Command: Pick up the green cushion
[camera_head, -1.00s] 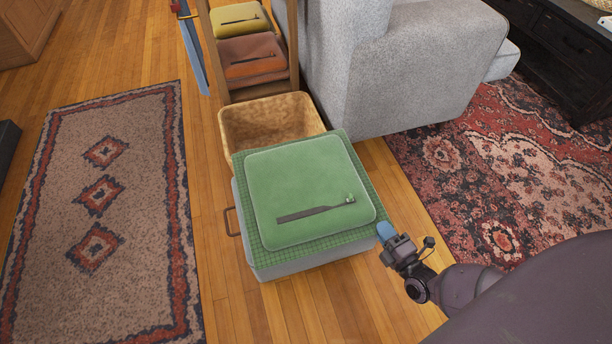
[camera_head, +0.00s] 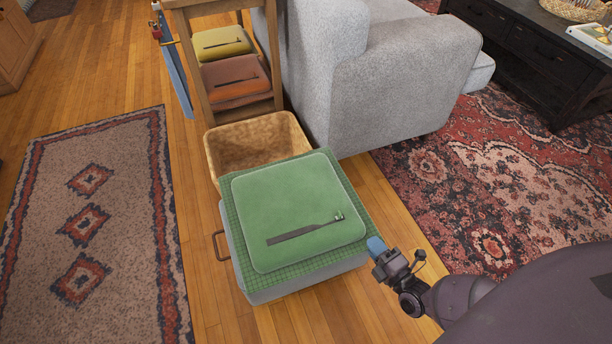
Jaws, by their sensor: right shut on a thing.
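The green cushion (camera_head: 299,208) is square and flat, with a dark strip across its face. It lies on a green checked cloth (camera_head: 226,205) over a grey box (camera_head: 236,270) with a brown side handle. My right gripper (camera_head: 376,246) is at the cushion's lower right corner, its blue tip against the edge. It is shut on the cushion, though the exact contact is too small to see. The cushion looks flat on the cloth. My left gripper is out of view.
A wicker basket (camera_head: 225,163) stands directly behind the box. A wooden shelf (camera_head: 210,114) holds an orange cushion (camera_head: 235,78) and a yellow cushion (camera_head: 222,42). A grey sofa (camera_head: 400,75) is at the back right. Wooden floor shows left and in front of the box.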

